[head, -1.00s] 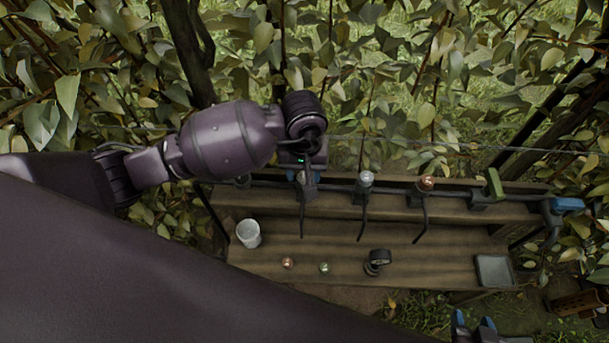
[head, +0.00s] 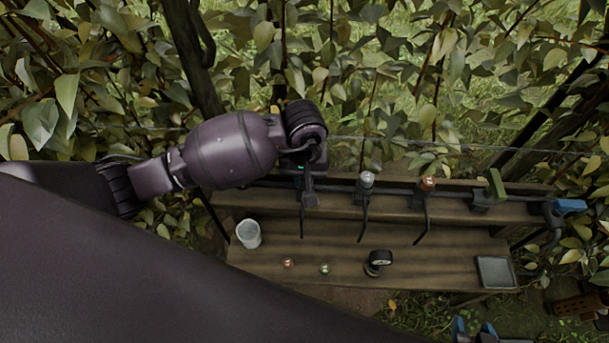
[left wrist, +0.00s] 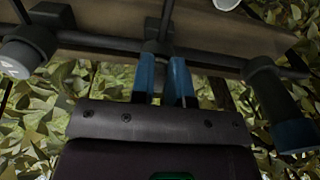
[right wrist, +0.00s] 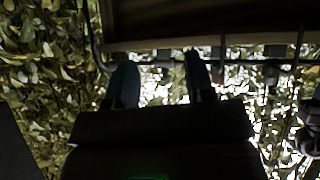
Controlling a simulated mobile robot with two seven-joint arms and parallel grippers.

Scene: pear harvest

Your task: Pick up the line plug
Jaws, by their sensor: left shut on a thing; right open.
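My left gripper (head: 309,192) reaches down to the fitting at the left part of the rail above the bench. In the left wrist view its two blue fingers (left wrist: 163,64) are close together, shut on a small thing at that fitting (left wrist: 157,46). I take this to be the line plug; it is mostly hidden between the fingers, and I cannot tell whether it is still seated. My right gripper (head: 473,325) is at the bottom edge of the head view. In the right wrist view its fingers (right wrist: 159,62) are apart and empty.
The rail carries a silver-capped fitting (head: 366,180), a copper-capped one (head: 428,184), a green lever (head: 495,184) and a blue handle (head: 568,205). A white cup (head: 249,234), two small caps (head: 288,263), a gauge (head: 379,258) and a tray (head: 495,272) stand on the bench. Foliage crowds behind.

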